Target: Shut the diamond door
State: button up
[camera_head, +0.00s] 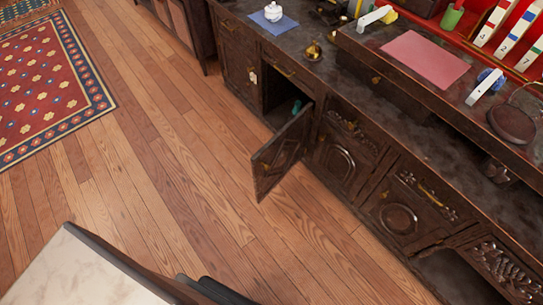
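A dark carved wooden door (283,152) stands wide open from the long dark cabinet (345,155), swung out over the floor. Its carving looks like a diamond, though it is small and dark in the view. The compartment (284,92) behind it is open, with a small teal thing (296,107) inside. The door's free edge points down and left, and its hinged side is at the right near the cabinet front. My gripper is not in view.
Wooden floor (165,170) is clear before the door. A pale-topped surface with a dark edge (75,270) fills the lower left. A carved panel (505,268) is by a dark opening at lower right. A white pot (273,12) and brass pot (313,51) stand on the cabinet.

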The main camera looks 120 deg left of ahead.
aim_at(278, 156)
jog(key=u, duration=0.05)
jog(key=k, duration=0.25)
jog(key=u, duration=2.5)
jog(key=k, duration=0.2)
jog(key=u, duration=1.2)
jog(key=k, duration=0.65)
jog(key=z, duration=0.3)
jog(key=i, duration=0.55)
jog(key=z, duration=0.05)
